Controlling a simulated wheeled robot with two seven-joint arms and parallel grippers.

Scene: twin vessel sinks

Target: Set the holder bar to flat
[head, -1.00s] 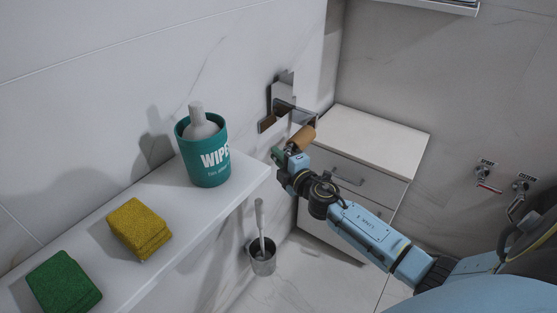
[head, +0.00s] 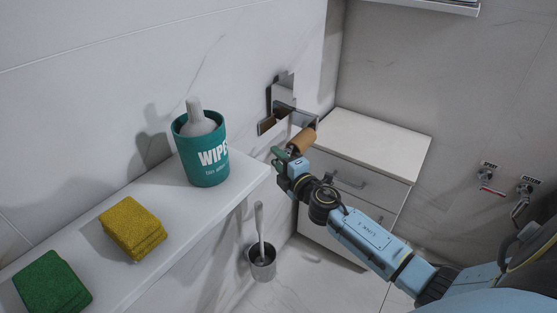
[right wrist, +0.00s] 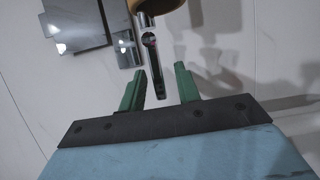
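The paper holder is on the left wall, with shiny metal plates (head: 284,98) and a brown cardboard tube (head: 302,140) that tilts out from the wall on its bar. In the right wrist view the tube (right wrist: 160,5) shows at the top edge, and a metal bar end with a dark strip (right wrist: 154,60) points down toward the gap between my fingers. My right gripper (head: 281,157) is just below and left of the tube. In the right wrist view its green fingers (right wrist: 160,88) are apart, with nothing clearly held. My left gripper is out of view.
A white shelf (head: 190,222) at left carries a teal wipes tub (head: 203,160), a yellow sponge stack (head: 133,228) and a green one (head: 52,283). A toilet brush holder (head: 262,262) stands below. A white drawer cabinet (head: 375,140) is behind my arm.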

